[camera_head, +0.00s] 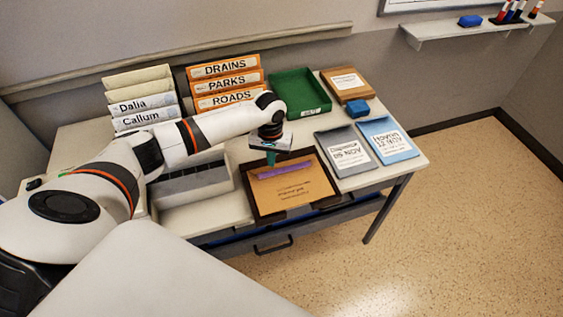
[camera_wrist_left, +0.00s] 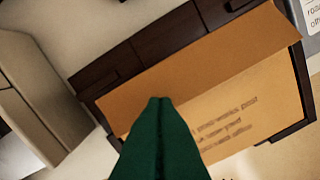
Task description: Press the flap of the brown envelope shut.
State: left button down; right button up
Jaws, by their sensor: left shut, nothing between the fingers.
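The brown envelope (camera_head: 294,194) lies in a dark tray (camera_head: 258,213) on the desk, with small printed lines facing up. A purple strip (camera_head: 285,169) crosses its upper part. In the left wrist view, the envelope's flap (camera_wrist_left: 205,68) is a brown band across the upper part of the envelope body (camera_wrist_left: 274,104); how far it stands up is unclear. My left gripper (camera_head: 271,158) is shut and empty, its green fingers pointing down over the envelope's upper left part. The fingertips (camera_wrist_left: 160,101) overlap the flap in the wrist view; contact cannot be told. My right gripper is not in view.
Blue and grey booklets (camera_head: 388,140) lie right of the tray. A green tray (camera_head: 300,93), orange labelled folders (camera_head: 226,85) and a brown box (camera_head: 345,84) with a blue block (camera_head: 358,108) stand behind. A grey organizer (camera_head: 195,184) is at left.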

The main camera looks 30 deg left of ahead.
pick_arm(q)
jog(key=shift+f+b, duration=0.7)
jog(key=shift+f, duration=1.3)
notch_tip(320, 180, up, 9)
jog(key=p, duration=1)
jog(key=shift+r, duration=0.1)
dwell(0.3)
